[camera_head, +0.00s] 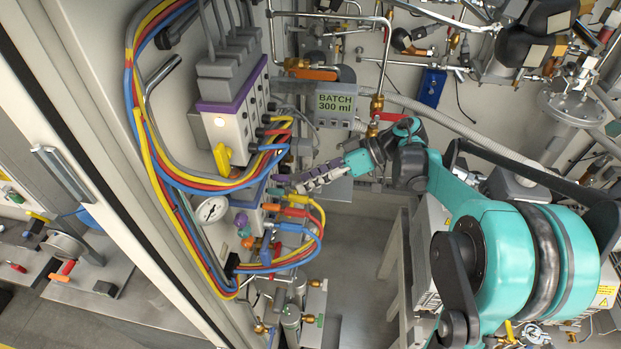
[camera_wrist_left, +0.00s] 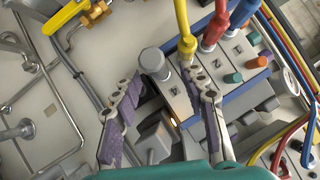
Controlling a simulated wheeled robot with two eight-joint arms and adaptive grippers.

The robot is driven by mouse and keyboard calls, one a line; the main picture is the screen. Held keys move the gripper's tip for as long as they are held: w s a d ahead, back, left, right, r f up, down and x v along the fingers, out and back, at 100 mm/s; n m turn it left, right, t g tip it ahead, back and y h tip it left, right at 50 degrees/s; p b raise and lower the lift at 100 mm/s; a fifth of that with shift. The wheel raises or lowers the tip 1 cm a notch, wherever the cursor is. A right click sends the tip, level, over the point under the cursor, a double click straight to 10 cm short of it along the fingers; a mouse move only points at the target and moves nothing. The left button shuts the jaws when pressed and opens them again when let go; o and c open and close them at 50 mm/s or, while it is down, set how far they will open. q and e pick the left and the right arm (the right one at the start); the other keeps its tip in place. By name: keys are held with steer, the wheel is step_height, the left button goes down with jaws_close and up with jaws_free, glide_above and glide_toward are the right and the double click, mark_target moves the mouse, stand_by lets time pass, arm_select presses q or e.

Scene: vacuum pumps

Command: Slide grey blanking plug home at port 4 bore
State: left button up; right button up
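A grey round-headed plug (camera_wrist_left: 152,62) stands at the near end of the port block (camera_wrist_left: 207,72) in the left wrist view, beside a yellow hose fitting (camera_wrist_left: 187,45). It looks partly raised, but I cannot tell how deep it sits. My left gripper (camera_wrist_left: 160,82) is open, with purple-padded fingers either side of the plug's line and no clear contact. In the head view the left gripper (camera_head: 303,182) is at the hose-fitted block, where the plug is hard to make out. Port numbers are unreadable. The right gripper is not in view.
Red (camera_wrist_left: 214,30) and blue (camera_wrist_left: 242,14) hose fittings stand along the block. Yellow, red and blue hoses (camera_head: 310,235) loop close below the gripper in the head view. A gauge (camera_head: 211,209) and a batch display (camera_head: 336,103) are nearby. Grey floor lies below right.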

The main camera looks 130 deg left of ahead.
arm_select(q)
steer(key=v, duration=1.2)
stand_by(0.7)
